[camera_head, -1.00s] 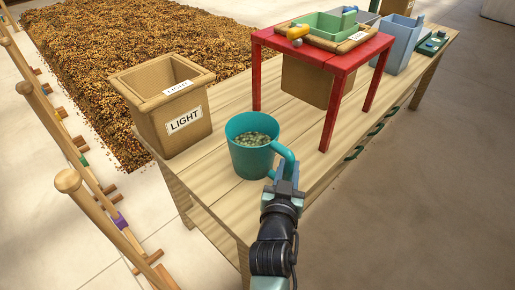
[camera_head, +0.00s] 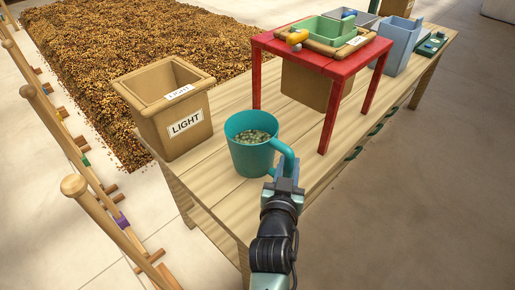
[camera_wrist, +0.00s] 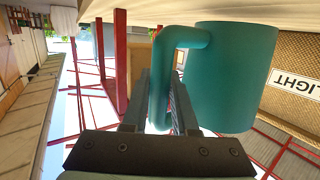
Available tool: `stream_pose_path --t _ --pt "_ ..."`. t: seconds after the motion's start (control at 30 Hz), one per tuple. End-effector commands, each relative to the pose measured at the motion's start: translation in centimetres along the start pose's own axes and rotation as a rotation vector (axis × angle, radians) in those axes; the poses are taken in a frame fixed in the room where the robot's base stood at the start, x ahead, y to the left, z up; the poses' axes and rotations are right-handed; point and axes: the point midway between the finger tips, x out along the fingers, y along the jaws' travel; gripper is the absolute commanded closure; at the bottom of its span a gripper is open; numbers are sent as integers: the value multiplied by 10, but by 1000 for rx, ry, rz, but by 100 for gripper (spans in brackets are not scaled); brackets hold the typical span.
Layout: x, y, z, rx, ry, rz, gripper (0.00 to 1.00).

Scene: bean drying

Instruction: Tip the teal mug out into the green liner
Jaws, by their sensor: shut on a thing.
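The teal mug (camera_head: 250,158) is upright over the near end of the wooden bench, with pale greenish beans (camera_head: 252,137) inside. I cannot tell whether its base touches the bench. My gripper (camera_head: 284,184) is shut on the mug's handle, on its near right side. The wrist view shows the mug's side (camera_wrist: 235,85) and its handle (camera_wrist: 162,85) between the fingers. The green liner (camera_head: 322,30) looks like an open green box set in a wooden frame on top of the red stand (camera_head: 322,61). Its inside is mostly hidden.
A brown bin labelled LIGHT (camera_head: 176,130) stands left of the mug. Another brown bin (camera_head: 306,84) is under the red stand. A blue-grey bin (camera_head: 400,52) stands at the far right. A yellow item (camera_head: 297,37) sits on the stand's left side. The bench (camera_head: 220,190) is bare around the mug.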

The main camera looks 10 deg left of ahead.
Motion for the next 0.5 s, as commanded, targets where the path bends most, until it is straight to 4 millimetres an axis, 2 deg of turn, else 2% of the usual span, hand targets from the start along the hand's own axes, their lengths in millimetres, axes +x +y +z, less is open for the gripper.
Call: stream_pose_path --t 0.03,0.5 --pt "-1 0 -9 2 9 -2 100" --pt "-4 0 -31 2 10 0 100"
